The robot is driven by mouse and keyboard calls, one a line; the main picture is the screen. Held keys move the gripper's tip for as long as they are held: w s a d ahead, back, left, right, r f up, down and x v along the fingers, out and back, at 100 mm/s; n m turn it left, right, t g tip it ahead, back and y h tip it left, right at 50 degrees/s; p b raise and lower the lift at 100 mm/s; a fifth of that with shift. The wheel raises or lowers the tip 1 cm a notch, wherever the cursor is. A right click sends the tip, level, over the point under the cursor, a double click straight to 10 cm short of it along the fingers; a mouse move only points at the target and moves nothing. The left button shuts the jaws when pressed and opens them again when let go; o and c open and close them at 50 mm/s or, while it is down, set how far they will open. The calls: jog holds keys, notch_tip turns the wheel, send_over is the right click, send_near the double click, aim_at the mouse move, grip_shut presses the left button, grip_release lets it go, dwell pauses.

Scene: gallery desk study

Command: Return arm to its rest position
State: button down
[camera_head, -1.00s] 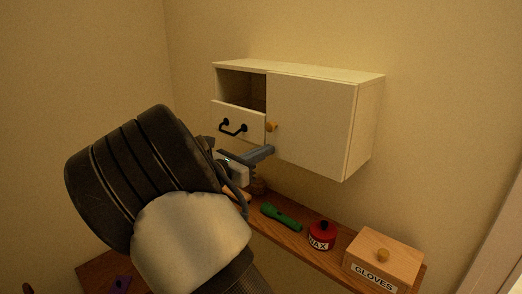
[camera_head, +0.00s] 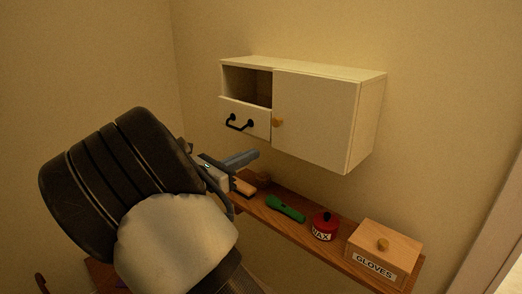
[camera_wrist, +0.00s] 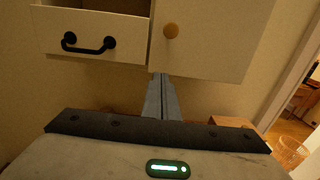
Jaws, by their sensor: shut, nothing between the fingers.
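My gripper (camera_head: 243,159) is shut and empty, held in the air in front of the wall cabinet and above the shelf. In the wrist view its closed fingers (camera_wrist: 162,98) point toward the cabinet, below the round knob. The cream cabinet (camera_head: 312,121) hangs on the wall. Its right door is closed, with an orange-yellow knob (camera_head: 278,122). Its left drawer front with a black handle (camera_head: 240,123) sits below an open, dark compartment (camera_head: 249,86). My gripper appears apart from the cabinet.
A wooden shelf (camera_head: 333,253) below the cabinet holds a brush (camera_head: 245,187), a green flashlight (camera_head: 286,208), a red WAX tin (camera_head: 324,227) and a wooden GLOVES box (camera_head: 384,250). A wire basket (camera_wrist: 289,152) stands on the floor at right in the wrist view. Room air at left is clear.

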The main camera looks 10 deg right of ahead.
jog(key=v, duration=0.5)
jog(key=s+d+f+m+g+y+p, duration=0.2)
jog(key=s+d+m+g+y, duration=0.55)
jog(key=s+d+m, duration=0.6)
jog(key=s+a+r+m+t+y, duration=0.1)
jog(key=s+a+m+y, duration=0.1)
jog(key=s, duration=0.3)
jog(key=s+a+r+m+t+y+p, duration=0.1)
jog(key=s+a+r+m+y, duration=0.1)
jog(key=s+m, duration=0.3)
jog(key=s+a+r+m+t+y, duration=0.1)
jog(key=s+m+y, duration=0.2)
jog(key=s, duration=0.3)
jog(key=shift+s+a+r+m+p, duration=0.35)
jog(key=shift+s+a+r+m, duration=0.05)
jog(key=shift+m, duration=0.25)
jog(key=shift+y, duration=0.25)
